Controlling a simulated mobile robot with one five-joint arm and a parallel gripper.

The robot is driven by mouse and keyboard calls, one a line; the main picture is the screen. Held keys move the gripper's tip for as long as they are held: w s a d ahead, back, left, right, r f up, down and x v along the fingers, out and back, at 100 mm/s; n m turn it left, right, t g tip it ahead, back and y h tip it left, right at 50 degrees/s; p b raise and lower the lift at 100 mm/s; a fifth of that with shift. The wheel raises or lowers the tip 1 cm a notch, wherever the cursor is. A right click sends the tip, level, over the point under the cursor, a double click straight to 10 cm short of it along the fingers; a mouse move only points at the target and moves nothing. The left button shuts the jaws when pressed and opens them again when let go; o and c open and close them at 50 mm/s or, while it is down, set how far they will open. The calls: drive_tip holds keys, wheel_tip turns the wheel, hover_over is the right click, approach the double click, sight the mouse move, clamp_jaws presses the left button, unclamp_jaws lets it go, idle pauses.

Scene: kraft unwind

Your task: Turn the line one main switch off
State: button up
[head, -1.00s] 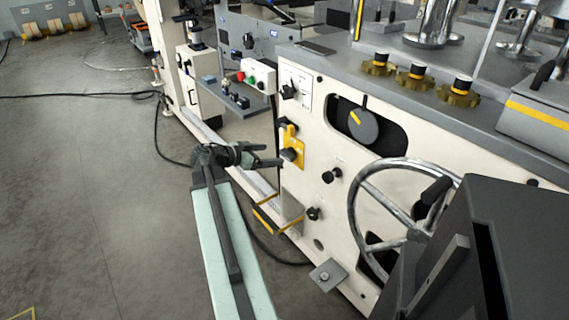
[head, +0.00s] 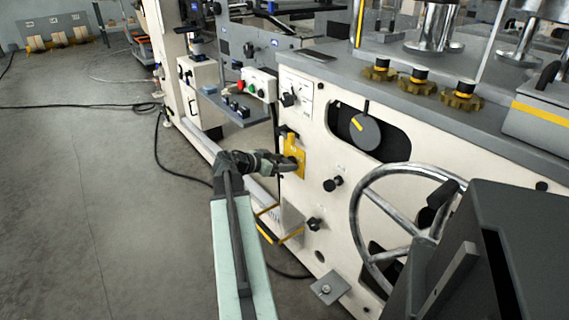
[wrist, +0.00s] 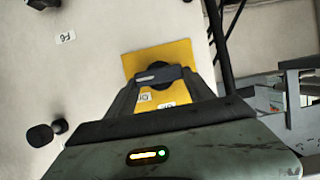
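The main switch is a black rotary knob on a yellow plate (head: 292,142) on the cream machine panel. My gripper (head: 292,163) reaches this plate from the left and hides most of the knob in the head view. In the wrist view the yellow plate (wrist: 185,55) lies straight ahead, with the dark knob (wrist: 158,68) and its bar-shaped handle lying crosswise. My two fingers (wrist: 160,82) stand apart, with their tips at the two ends of the handle. I cannot tell whether they press on it. Part of the plate's lettering shows between the fingers.
A large handwheel (head: 359,225) stands out from the panel at right. Black knobs (head: 333,183) sit below the plate, and a selector (head: 288,99) sits above it. A button box (head: 258,84) is behind. The floor at left is mostly clear, with cables.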

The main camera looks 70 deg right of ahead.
drive_tip(key=shift+c, duration=0.8)
drive_tip(key=n, duration=0.1)
drive_tip(key=g, duration=0.1)
drive_tip(key=n+b, duration=0.1)
drive_tip(key=shift+w+d+f+n+g+y, duration=0.2)
drive_tip(key=shift+w+n+g+y, duration=0.1)
drive_tip(key=shift+g+y, duration=0.1)
drive_tip(key=n+b, duration=0.1)
drive_tip(key=n+g+b, duration=0.2)
drive_tip(key=shift+w+f+n+y, duration=0.15)
drive_tip(key=shift+f+n+y, duration=0.15)
drive_tip(key=shift+n+y, duration=0.1)
drive_tip(key=shift+w+d+f+n+g+h+b, duration=0.1)
drive_tip(key=shift+f+n+g+h+b, duration=0.1)
drive_tip(key=shift+n+g+b, duration=1.1)
drive_tip(key=shift+f+n+g+h+b, duration=0.15)
drive_tip(key=shift+n+g+b, duration=0.35)
drive_tip(key=shift+n+b, duration=1.55)
drive_tip(key=shift+r+n, duration=0.1)
drive_tip(key=shift+n, duration=0.25)
